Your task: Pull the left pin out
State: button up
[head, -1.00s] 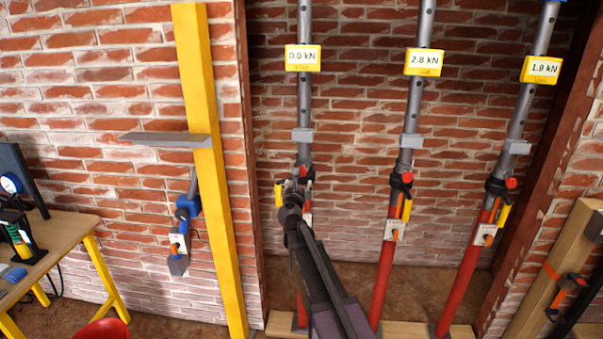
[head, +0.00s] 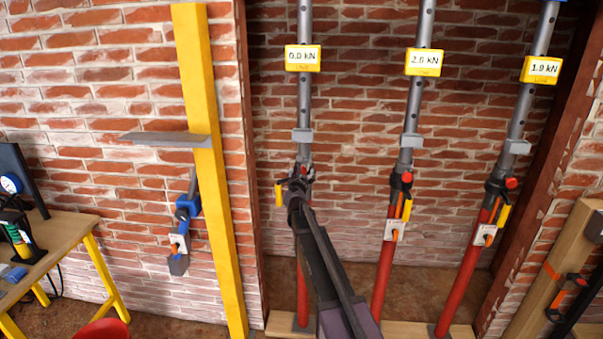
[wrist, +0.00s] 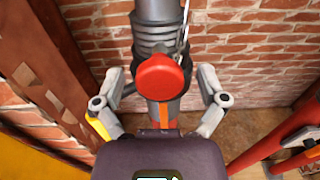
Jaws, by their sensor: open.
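The left prop (head: 303,105) is a grey perforated tube above a red lower tube, with a yellow display reading 0.0 kN. Its pin has a round red knob (wrist: 163,77), which faces the camera in the wrist view. In the head view my gripper hides most of the pin area. My gripper (head: 300,177) is at the left prop's collar. In the wrist view my gripper (wrist: 160,85) is open, one finger on each side of the knob, with visible gaps. Whether the knob's depth lies fully between the fingertips, I cannot tell.
A yellow handle (head: 279,195) hangs left of the left prop's collar. The middle prop (head: 412,110) and right prop (head: 520,115) stand to the right, with red knobs. A yellow post (head: 212,180) with a grey shelf plate (head: 168,139) stands left. A workbench (head: 60,243) is at far left.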

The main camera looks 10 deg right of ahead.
grip_shut()
jog(key=shift+v, duration=3)
grip_release()
jog(key=shift+s, duration=0.1)
jog(key=v, duration=1.1)
jog(key=shift+s+a, duration=0.15)
jog(key=shift+s, duration=0.2)
